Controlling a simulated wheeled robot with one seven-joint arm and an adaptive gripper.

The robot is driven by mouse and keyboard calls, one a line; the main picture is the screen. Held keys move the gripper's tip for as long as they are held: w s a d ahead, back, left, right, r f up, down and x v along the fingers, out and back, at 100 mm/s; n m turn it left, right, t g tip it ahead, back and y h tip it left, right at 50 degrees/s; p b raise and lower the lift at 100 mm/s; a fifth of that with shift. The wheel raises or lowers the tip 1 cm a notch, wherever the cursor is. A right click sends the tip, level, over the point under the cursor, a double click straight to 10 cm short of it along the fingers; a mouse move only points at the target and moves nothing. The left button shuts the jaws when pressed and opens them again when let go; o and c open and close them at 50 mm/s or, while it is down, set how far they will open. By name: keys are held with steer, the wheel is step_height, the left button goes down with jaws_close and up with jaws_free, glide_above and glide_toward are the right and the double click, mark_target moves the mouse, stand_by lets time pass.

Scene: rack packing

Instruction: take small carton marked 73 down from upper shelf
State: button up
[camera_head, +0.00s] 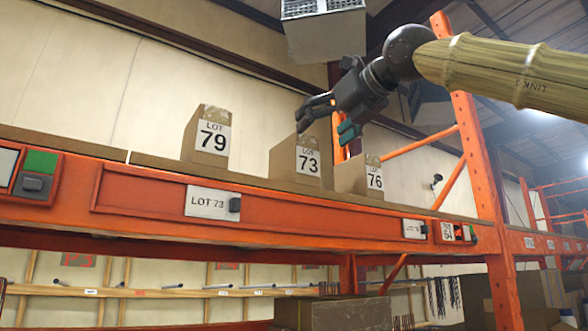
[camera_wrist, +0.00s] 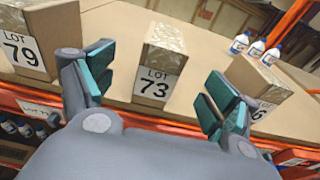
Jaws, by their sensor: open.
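The small carton marked 73 (camera_head: 296,160) stands upright on the upper shelf (camera_head: 330,205), between the carton marked 79 (camera_head: 207,137) and the carton marked 76 (camera_head: 359,177). In the wrist view carton 73 (camera_wrist: 162,58) stands ahead, between my two open fingers, with its label facing me and tape on its top. My gripper (camera_head: 322,118) is open and empty, above and in front of cartons 73 and 76. In the wrist view my gripper (camera_wrist: 160,92) shows teal pads on both fingers, apart from carton 73. The right finger partly covers carton 76 (camera_wrist: 262,77).
Carton 79 (camera_wrist: 35,38) is left of my left finger. Several white bottles with blue caps (camera_wrist: 255,48) are at the upper right. An orange upright (camera_head: 475,150) rises right of carton 76. A LOT 73 tag (camera_head: 212,203) is on the shelf beam.

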mark_target(307, 142)
steer(key=p+x, duration=0.1)
steer(key=x, duration=0.2)
steer(key=p+x, duration=0.1)
steer(key=x, duration=0.2)
steer(key=shift+w+d+f, duration=0.15)
steer(key=shift+d, duration=0.15)
steer(key=shift+w+a+p, duration=0.15)
steer(key=shift+a+p, duration=0.2)
steer(key=shift+p, duration=0.1)
steer(key=p+x, duration=0.2)
steer(key=x, duration=0.2)
steer(key=shift+d, duration=0.15)
steer(key=shift+w+a+p, duration=0.3)
steer(key=shift+p, duration=0.1)
steer(key=shift+d, duration=0.15)
steer(key=shift+c, duration=0.3)
steer(key=c, duration=1.2)
